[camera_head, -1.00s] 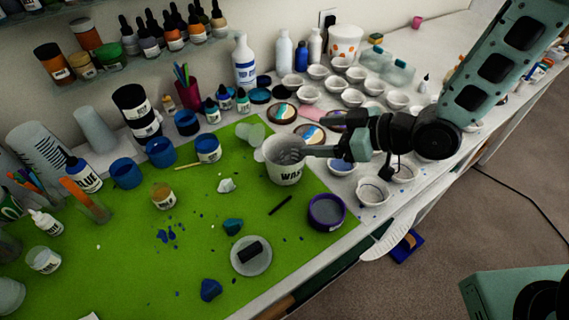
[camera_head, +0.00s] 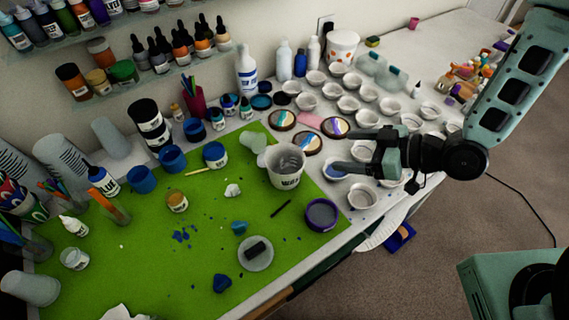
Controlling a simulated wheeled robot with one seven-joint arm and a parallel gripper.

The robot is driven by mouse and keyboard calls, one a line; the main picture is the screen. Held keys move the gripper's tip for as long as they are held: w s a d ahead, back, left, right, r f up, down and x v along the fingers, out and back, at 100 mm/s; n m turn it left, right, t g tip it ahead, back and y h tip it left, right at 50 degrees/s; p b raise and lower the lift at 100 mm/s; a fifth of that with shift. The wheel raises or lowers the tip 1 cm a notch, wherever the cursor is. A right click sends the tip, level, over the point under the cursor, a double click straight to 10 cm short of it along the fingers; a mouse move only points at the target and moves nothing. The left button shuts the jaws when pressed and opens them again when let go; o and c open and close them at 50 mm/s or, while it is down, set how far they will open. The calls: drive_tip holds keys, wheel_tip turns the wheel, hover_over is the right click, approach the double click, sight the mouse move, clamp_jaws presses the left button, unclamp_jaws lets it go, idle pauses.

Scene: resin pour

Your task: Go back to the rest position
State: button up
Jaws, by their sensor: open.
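My gripper (camera_head: 343,151) is at the right of the table, with its two fingers pointing left and spread apart. Nothing is between the fingers. My arm reaches in from the upper right and hides part of the table's right side.
Several white bowls (camera_head: 361,195) and round painted coasters (camera_head: 307,143) lie around and below my gripper. A purple-rimmed jar (camera_head: 321,215) stands near the mat's front edge. Bottles and blue pots (camera_head: 140,179) crowd the left. Open floor (camera_head: 430,265) lies to the right.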

idle(0.5)
drive_tip(key=s+r+m+g+h+b, duration=0.2)
drive_tip(key=s+h+b, duration=0.3)
drive_tip(key=s, duration=0.4)
drive_tip(key=s+r+m+g+h+b, duration=0.2)
drive_tip(key=s+r+g+h+b, duration=0.1)
drive_tip(key=s, duration=0.6)
drive_tip(key=h+b, duration=0.1)
drive_tip(key=h, duration=0.1)
drive_tip(key=shift+a+m+g+h+b, duration=0.35)
drive_tip(key=shift+m+g+h+b, duration=0.05)
drive_tip(key=shift+w, duration=0.1)
